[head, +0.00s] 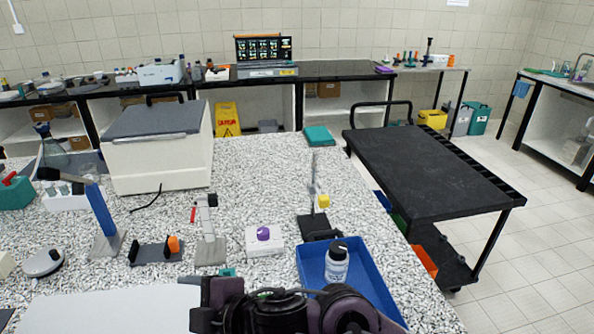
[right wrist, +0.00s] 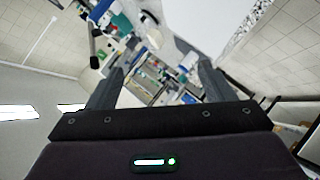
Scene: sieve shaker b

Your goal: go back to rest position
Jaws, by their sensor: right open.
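My right arm crosses the bottom of the head view in front of the speckled bench (head: 262,170), and what looks like its gripper (head: 207,304) points left. In the right wrist view the two dark fingers of my right gripper (right wrist: 160,86) stand apart with nothing seen between them. My left gripper is in neither view. A blue tray (head: 372,280) on the bench holds a white bottle with a dark cap (head: 337,264), just beyond my right arm.
A purple-knobbed white device (head: 264,240), small stands and a grey-lidded white box (head: 155,160) stand on the bench. A black cart (head: 430,170) is to the right, with open tiled floor (head: 540,230) beyond it.

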